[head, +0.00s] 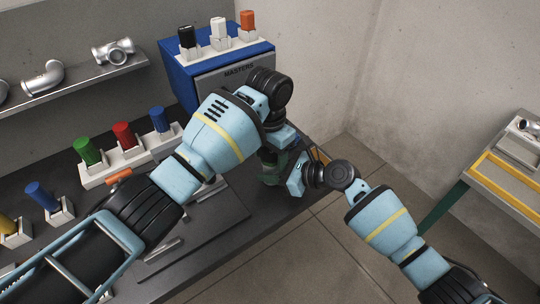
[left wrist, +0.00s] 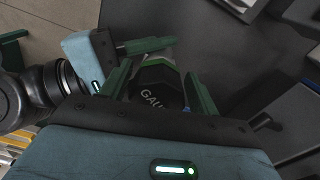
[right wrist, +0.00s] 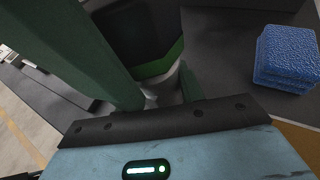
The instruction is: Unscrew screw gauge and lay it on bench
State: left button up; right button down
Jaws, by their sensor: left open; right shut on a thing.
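The screw gauge (left wrist: 152,92) is a dark, faceted block with a green band and partly readable lettering, in the left wrist view. My left gripper (left wrist: 158,72) is open, with its green fingers on either side of the gauge. The right wrist view shows the gauge's dark body and green band (right wrist: 160,66) close up. Below it, my right gripper (right wrist: 160,92) is shut on a shiny metal part (right wrist: 163,88), mostly hidden by the fingers. I cannot tell whether the gauge is still threaded into it. In the head view both grippers meet at the bench's right edge, and my left arm hides much there.
The dark bench (head: 225,225) carries a blue MASTERS cabinet (head: 235,68) and white stands with coloured gauges (head: 124,137). A blue textured block (right wrist: 285,60) lies near my right gripper. A shelf (head: 75,80) holds castings. A yellow-edged table (head: 505,178) stands right.

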pick_arm(q)
jog(key=r, duration=0.3)
jog(key=shift+d, duration=0.4)
pick_arm(e)
jog(key=shift+a+f, duration=0.1)
pick_arm(q)
jog(key=shift+a+r, duration=0.15)
jog(key=shift+r, duration=0.3)
jog(key=shift+c, duration=0.9)
notch_tip(320, 180, up, 4)
jog(key=shift+a+f+m, duration=0.1)
jog(key=shift+f+m, duration=0.15)
jog(key=shift+m, duration=0.95)
jog(key=shift+c, duration=0.6)
jog(key=shift+f, duration=4.1)
jog(key=c, duration=0.7)
jog(key=o, duration=1)
